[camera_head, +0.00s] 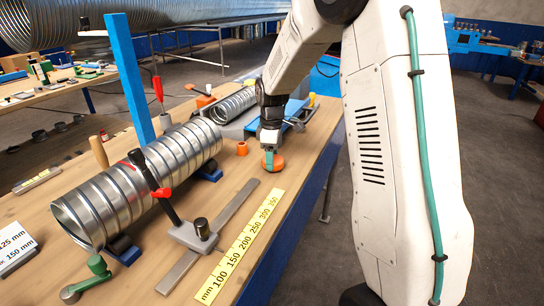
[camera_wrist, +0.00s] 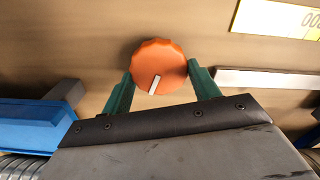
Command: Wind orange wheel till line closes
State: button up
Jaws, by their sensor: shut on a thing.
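The orange wheel (camera_head: 278,163) lies low at the right part of the wooden bench, under my gripper (camera_head: 268,154). In the wrist view the wheel (camera_wrist: 160,62) is round with a scalloped rim. One short white line (camera_wrist: 154,85) runs from near its middle toward its lower edge, slightly tilted. I see no second line meeting it. My gripper (camera_wrist: 160,72) has green fingers on the left and right sides of the wheel and is shut on it. The gripper and fingers hide part of the wheel in the head view.
A ribbed metal duct (camera_head: 140,185) lies on blue supports to the left, with a shorter duct (camera_head: 233,104) behind. A small orange piece (camera_head: 242,148) stands left of the wheel. A yellow ruler (camera_head: 242,246) and a metal bar with a clamp (camera_head: 199,233) lie in front.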

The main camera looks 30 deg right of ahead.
jog(key=m, duration=0.5)
jog(key=shift+w+d+m, duration=0.1)
jog(key=shift+m, duration=0.2)
jog(key=m, duration=0.5)
jog(key=shift+d, duration=0.1)
jog(key=m, duration=0.6)
jog(key=shift+d, duration=0.1)
jog(key=shift+m, duration=2.2)
jog(key=o, duration=1)
jog(key=shift+c, duration=0.2)
